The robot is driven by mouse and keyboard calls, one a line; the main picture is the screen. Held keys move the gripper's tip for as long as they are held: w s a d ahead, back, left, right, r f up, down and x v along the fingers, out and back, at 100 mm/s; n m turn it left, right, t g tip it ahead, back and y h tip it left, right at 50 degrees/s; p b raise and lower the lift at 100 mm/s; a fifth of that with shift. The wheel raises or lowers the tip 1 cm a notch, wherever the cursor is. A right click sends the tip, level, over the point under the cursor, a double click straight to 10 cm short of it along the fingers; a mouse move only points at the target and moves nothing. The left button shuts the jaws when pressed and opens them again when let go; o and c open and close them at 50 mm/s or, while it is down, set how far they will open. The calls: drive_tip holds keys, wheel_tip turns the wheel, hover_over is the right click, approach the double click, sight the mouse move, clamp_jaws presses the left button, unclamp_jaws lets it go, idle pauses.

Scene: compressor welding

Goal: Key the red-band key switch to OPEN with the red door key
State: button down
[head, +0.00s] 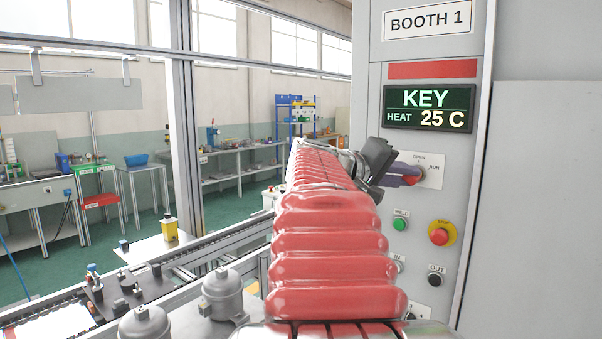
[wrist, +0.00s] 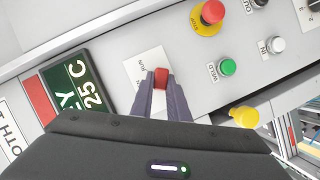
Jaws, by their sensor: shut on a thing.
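My gripper (head: 408,180) is shut on the red door key (head: 409,181), with its purple fingers on either side. The gripper also shows in the wrist view (wrist: 162,84), with the red key (wrist: 161,76) between the fingertips. The key is at the key switch's white plate (head: 432,172), which is marked OPEN and RUN, on the panel below the red band (head: 432,69). In the wrist view the plate (wrist: 146,62) shows RUN beside the fingers. The keyhole is hidden behind key and fingers, so I cannot tell how deep the key sits.
The booth display (head: 429,108) reads KEY and HEAT 25 C. Below the switch are a green WELD button (head: 399,223), a red stop button on yellow (head: 440,235) and a black OUT button (head: 435,280). Grey compressor housings (head: 225,295) stand at lower left.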

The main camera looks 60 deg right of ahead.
drive_tip(key=shift+f, duration=0.15)
drive_tip(key=n, duration=0.1)
drive_tip(key=n+g+h, duration=0.1)
drive_tip(key=n, duration=0.2)
drive_tip(key=shift+w+f+n+g, duration=0.1)
drive_tip(key=shift+f+n+g, duration=0.15)
drive_tip(key=shift+n+g, duration=0.15)
drive_tip(key=shift+d, duration=0.1)
drive_tip(key=c, duration=1.6)
unclamp_jaws()
drive_tip(key=shift+r, duration=0.1)
drive_tip(key=v, duration=1.4)
drive_tip(key=shift+f, duration=0.25)
